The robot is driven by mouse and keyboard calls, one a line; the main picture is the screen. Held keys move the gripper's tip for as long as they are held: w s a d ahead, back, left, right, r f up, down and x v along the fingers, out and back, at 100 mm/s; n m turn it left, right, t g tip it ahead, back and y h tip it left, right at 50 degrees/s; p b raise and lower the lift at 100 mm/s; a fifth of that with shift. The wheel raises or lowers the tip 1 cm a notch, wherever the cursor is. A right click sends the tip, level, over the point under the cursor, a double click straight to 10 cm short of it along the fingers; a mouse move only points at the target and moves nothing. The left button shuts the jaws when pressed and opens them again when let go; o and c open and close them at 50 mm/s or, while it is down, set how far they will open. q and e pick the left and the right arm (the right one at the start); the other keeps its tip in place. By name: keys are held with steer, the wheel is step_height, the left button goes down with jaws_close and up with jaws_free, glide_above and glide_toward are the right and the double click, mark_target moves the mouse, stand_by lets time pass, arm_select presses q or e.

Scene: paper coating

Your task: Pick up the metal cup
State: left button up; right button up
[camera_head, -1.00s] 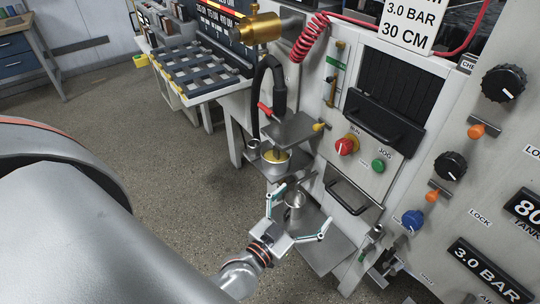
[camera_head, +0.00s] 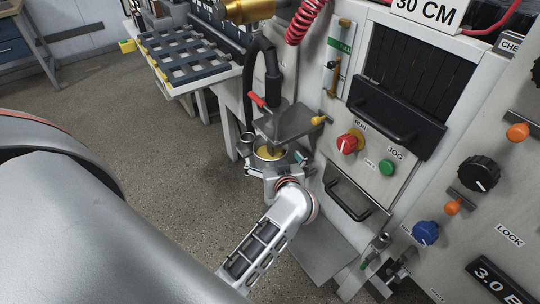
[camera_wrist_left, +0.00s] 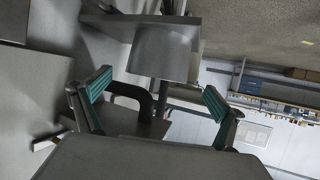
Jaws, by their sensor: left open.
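The metal cup (camera_wrist_left: 165,52) is a plain grey, slightly tapered cup, seen upside down in the tilted left wrist view. It stands beyond the fingertips, between the lines of the two fingers. My left gripper (camera_head: 276,174) is below the dispensing nozzle, by the machine front. In the left wrist view the gripper (camera_wrist_left: 158,82) has its two teal-padded fingers spread wide, with nothing held. My right gripper is not in view.
A bare lower shelf (camera_head: 325,250) and a drawer handle (camera_head: 348,201) are to the right. Floor at left is open.

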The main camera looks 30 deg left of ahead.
mark_target(272, 153)
arm_select(q)
steer(key=shift+x, duration=0.85)
steer(key=b+x, duration=0.1)
steer(key=x, duration=0.3)
steer(key=shift+w+f+b, duration=0.25)
steer(key=shift+b, duration=0.15)
steer(key=shift+w+a, duration=0.1)
steer(key=shift+w, duration=0.1)
steer(key=c, duration=1.2)
steer(key=shift+r, duration=0.1)
steer(key=shift+c, duration=0.2)
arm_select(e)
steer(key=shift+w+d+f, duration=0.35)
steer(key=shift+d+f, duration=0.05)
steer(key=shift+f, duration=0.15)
